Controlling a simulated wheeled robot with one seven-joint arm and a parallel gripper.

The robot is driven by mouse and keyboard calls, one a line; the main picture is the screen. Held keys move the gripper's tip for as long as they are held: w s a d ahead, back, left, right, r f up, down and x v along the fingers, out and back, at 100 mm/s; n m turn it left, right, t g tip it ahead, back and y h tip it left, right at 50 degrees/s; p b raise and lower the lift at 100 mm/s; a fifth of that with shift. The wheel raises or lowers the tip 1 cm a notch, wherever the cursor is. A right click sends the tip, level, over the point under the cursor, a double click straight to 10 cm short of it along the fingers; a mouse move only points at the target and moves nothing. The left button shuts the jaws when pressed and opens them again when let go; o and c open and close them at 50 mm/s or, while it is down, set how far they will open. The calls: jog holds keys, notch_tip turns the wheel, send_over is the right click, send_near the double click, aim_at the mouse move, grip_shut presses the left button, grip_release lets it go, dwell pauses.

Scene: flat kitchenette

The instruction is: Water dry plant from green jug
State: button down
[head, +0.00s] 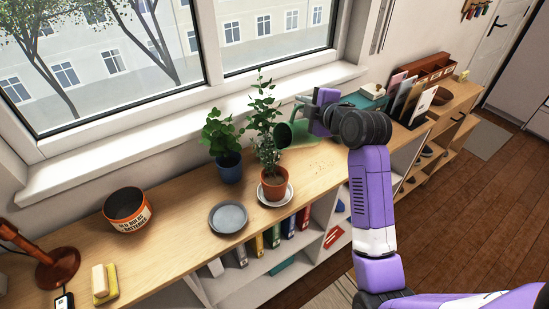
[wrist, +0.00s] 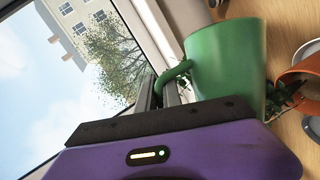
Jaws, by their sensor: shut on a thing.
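My gripper (head: 312,117) is shut on the handle of the green jug (head: 292,134), which also fills the right middle of the wrist view (wrist: 232,62). In the head view the jug is tilted, its dark mouth facing left toward a tall leafy plant (head: 264,125). That plant stands in a terracotta pot (head: 273,187) on a white saucer (head: 290,195). The jug is behind and to the right of this pot, close to the leaves; I cannot tell whether they touch. No water stream is visible. A bushier plant (head: 220,135) stands in a blue pot (head: 229,168) to the left.
An empty grey saucer (head: 228,218) and an orange-banded tin (head: 128,212) stand to the left on the wooden shelf top. A sponge (head: 104,283) and lamp (head: 58,268) are further left. A file rack (head: 408,98) stands right. The window runs behind.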

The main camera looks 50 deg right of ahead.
jog(key=shift+r, duration=0.15)
jog(key=f+m+y, duration=0.1)
jog(key=d+f+m, duration=0.1)
jog(key=f, duration=0.1)
jog(key=d+f+m+y, duration=0.1)
jog(key=f, duration=0.1)
jog(key=shift+s+d+f+y, duration=0.15)
jog(key=shift+s+d+y, duration=0.1)
jog(key=shift+s+y, duration=0.05)
jog(key=shift+a, duration=0.1)
jog(key=shift+d+f+m+y, duration=0.3)
jog(key=shift+f+m, duration=0.3)
jog(key=shift+f, duration=0.15)
jog(key=shift+f, duration=0.1)
dwell(1.0)
notch_tip(320, 180, down, 9)
jog(key=d+m+y+b, duration=0.2)
jog(key=m+y+b, duration=0.1)
jog(key=m+b, duration=0.1)
jog(key=shift+d+r+m+t+y+b, duration=0.2)
jog(key=shift+m+t+y+b, duration=0.15)
jog(key=shift+b, duration=0.5)
jog(key=shift+s, duration=0.1)
